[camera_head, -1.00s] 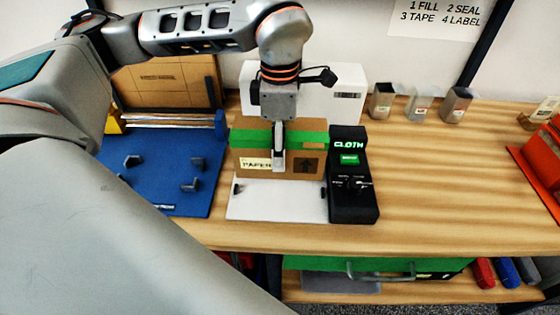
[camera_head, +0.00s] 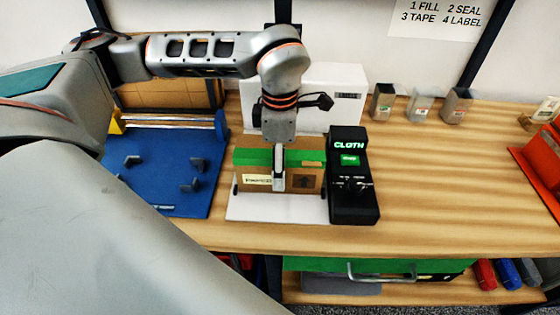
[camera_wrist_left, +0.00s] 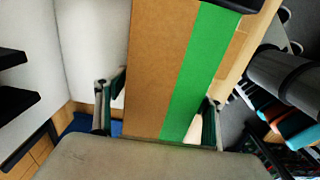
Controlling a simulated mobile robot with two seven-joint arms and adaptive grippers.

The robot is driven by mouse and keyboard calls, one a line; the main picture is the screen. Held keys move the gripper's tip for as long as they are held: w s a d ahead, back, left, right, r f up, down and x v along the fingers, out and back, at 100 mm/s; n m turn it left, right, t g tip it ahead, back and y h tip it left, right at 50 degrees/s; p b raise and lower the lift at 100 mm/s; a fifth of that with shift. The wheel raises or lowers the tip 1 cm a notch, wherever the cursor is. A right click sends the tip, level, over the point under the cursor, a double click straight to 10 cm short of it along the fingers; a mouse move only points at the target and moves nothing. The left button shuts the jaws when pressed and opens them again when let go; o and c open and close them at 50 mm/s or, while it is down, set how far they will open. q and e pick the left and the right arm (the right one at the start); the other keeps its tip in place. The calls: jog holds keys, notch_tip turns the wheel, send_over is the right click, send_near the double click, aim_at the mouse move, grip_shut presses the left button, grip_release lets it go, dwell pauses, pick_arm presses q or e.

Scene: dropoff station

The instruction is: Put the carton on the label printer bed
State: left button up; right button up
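The brown carton (camera_head: 303,181) has green tape along its top and a white label, probably reading "PAPER", on its front. My left gripper (camera_head: 279,166) reaches down over it from above, with one finger against the front face. In the left wrist view, the carton (camera_wrist_left: 150,80) lies between the two fingers of the left gripper (camera_wrist_left: 157,112). The carton is upright at the back part of the white label printer bed (camera_head: 275,210), between small dark posts. I cannot tell whether its underside touches the bed. My right gripper is not in view.
A black control unit (camera_head: 354,210) showing "CLOTH" stands right of the bed. A white box (camera_head: 342,95) is behind. A blue fixture (camera_head: 150,185) is at left. Several grey cups (camera_head: 420,107) stand at the back right. The right middle of the wooden table (camera_head: 440,190) is clear.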

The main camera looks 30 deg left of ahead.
pick_arm(q)
notch_tip(320, 180, up, 12)
jog(key=shift+r+p, duration=0.25)
jog(key=shift+p, duration=0.15)
dwell(0.4)
jog(key=shift+f, duration=0.1)
dwell(0.4)
